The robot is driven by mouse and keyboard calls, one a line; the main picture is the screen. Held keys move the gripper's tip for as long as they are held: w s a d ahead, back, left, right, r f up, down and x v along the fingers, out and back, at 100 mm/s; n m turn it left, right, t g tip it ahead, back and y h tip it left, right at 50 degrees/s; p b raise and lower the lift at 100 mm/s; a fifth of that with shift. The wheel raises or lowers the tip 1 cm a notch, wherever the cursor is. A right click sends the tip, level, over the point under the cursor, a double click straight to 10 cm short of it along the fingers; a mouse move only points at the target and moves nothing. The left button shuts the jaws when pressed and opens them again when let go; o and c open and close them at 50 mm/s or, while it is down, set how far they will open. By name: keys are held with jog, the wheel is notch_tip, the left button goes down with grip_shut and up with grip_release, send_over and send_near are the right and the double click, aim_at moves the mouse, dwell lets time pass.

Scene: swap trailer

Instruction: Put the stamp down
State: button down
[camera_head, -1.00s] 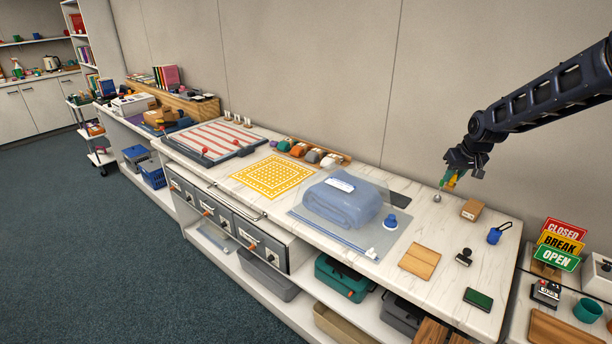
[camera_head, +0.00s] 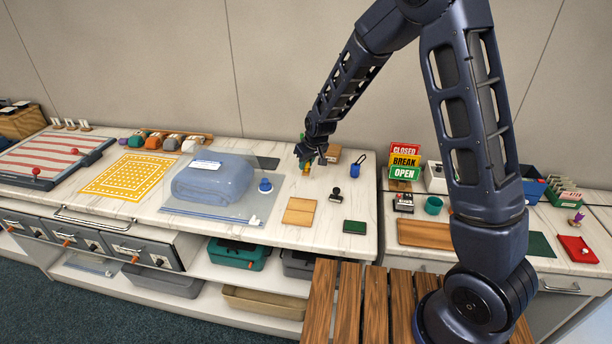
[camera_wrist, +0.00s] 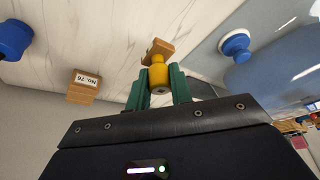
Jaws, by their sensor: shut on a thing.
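The stamp (camera_wrist: 158,76) has a yellow handle and an orange-brown wooden base (camera_wrist: 158,48). In the wrist view it sits between the green fingers of my gripper (camera_wrist: 157,88), which is shut on its handle. The base points away from the gripper, toward the pale marble counter (camera_wrist: 190,32); I cannot tell whether it touches. In the head view my gripper (camera_head: 306,167) is over the back of the counter, left of the small cardboard box, and the stamp is a small yellow patch, mostly hidden.
The cardboard box (camera_head: 333,153) and a blue cup-like item (camera_head: 355,167) stand right of the gripper. A black stamp (camera_head: 336,195), a wooden board (camera_head: 299,211) and a green pad (camera_head: 354,227) lie nearer the front. A blue-knobbed item (camera_head: 265,186) is to the left.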

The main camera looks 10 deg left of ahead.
aim_at(307, 172)
jog(key=shift+f, duration=2.8)
jog(key=shift+f, duration=0.1)
jog(key=c, duration=1.3)
grip_release()
jog(key=shift+o, duration=0.2)
jog(key=v, duration=1.1)
jog(key=s+d+r+m+h, duration=0.1)
jog(key=s+d+r+m, duration=0.1)
jog(key=d+r, duration=0.8)
jog(key=s+d+r+m, duration=0.2)
jog(key=d+r, duration=0.5)
jog(key=d, duration=0.6)
jog(key=s+d+r+m+h, duration=0.1)
jog(key=s+d+r+m, duration=0.1)
jog(key=s+d, duration=0.7)
jog(key=s+d+r+m+t+h, duration=0.1)
jog(key=s+d+r+m, duration=0.2)
jog(key=s+d, duration=0.6)
jog(key=shift+d+r, duration=0.35)
jog(key=shift+d, duration=0.1)
